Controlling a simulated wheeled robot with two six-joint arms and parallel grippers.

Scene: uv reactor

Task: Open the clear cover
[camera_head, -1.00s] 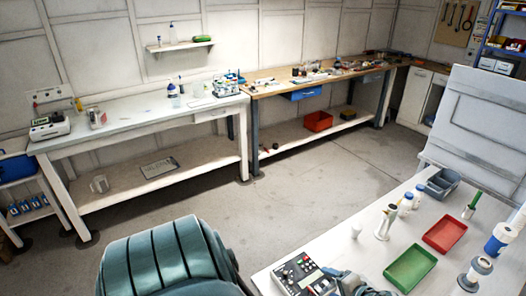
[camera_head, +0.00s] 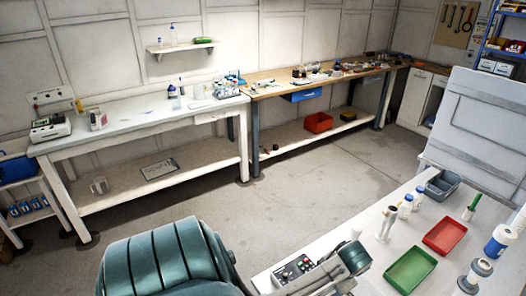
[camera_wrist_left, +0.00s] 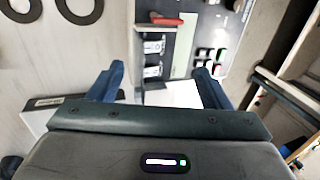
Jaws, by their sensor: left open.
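The control box (camera_head: 293,268) stands at the bottom of the head view, with buttons on its top and part of it hidden behind my arm. In the left wrist view its dark panel (camera_wrist_left: 182,60) shows a red part (camera_wrist_left: 167,20), small displays and lit buttons (camera_wrist_left: 208,60). My left gripper (camera_wrist_left: 160,72) is open, with its two blue fingers apart in front of the panel and nothing clearly held between them. A bright white surface (camera_wrist_left: 175,96) shows between the fingers. I cannot make out the clear cover. My right gripper is not in view.
A green tray (camera_head: 411,268), a red tray (camera_head: 445,238), a grey bin (camera_head: 443,184) and several bottles stand on the white table to the right. A white bench (camera_head: 140,112) and a wooden bench (camera_head: 262,88) line the wall. The floor between is clear.

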